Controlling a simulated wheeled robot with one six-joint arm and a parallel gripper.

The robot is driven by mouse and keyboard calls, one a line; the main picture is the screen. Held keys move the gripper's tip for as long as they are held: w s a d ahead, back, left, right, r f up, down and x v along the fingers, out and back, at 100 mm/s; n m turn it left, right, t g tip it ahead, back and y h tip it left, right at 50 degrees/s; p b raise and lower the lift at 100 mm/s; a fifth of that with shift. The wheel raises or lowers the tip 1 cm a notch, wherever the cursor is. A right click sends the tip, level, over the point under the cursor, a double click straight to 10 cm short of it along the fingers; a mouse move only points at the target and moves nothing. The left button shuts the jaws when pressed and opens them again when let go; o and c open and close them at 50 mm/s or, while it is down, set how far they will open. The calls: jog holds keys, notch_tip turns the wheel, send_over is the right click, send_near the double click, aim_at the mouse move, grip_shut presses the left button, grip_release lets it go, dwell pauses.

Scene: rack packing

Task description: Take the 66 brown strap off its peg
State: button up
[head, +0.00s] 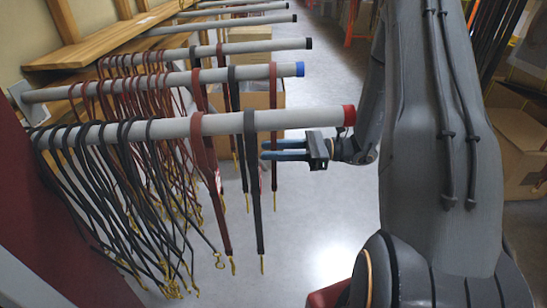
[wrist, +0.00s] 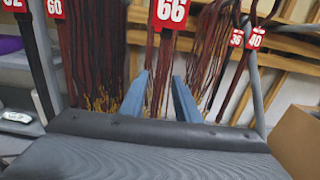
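A red tag marked 66 (wrist: 170,12) hangs at the top middle of the wrist view, with dark brown-red straps behind and below it. In the head view, a wide brown strap (head: 203,145) hangs over the front peg (head: 275,119), which has a red end cap; its number cannot be read there. My gripper (head: 264,149) is just below the outer end of this peg, its blue fingers pointing left. In the wrist view, the fingers (wrist: 160,82) stand apart below the 66 tag. They are open, with nothing visibly gripped.
A black strap (head: 251,180) hangs on the front peg, close to my fingertips. Many dark cords (head: 90,150) crowd its inner end. A blue-capped peg (head: 240,73) with more straps is behind. Tags 60 (wrist: 55,8) and 40 (wrist: 256,40) flank the 66 tag.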

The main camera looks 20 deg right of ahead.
jog(key=x, duration=0.3)
jog(key=shift+a+f, duration=0.1)
jog(key=shift+a, duration=0.2)
grip_shut()
jog(key=r+p+v, duration=0.1)
jog(key=v, duration=0.8)
jog(key=r+p+v, duration=0.1)
jog(key=r+v, duration=0.1)
jog(key=v, duration=0.7)
jog(key=shift+r, duration=0.3)
jog(key=shift+s, duration=0.1)
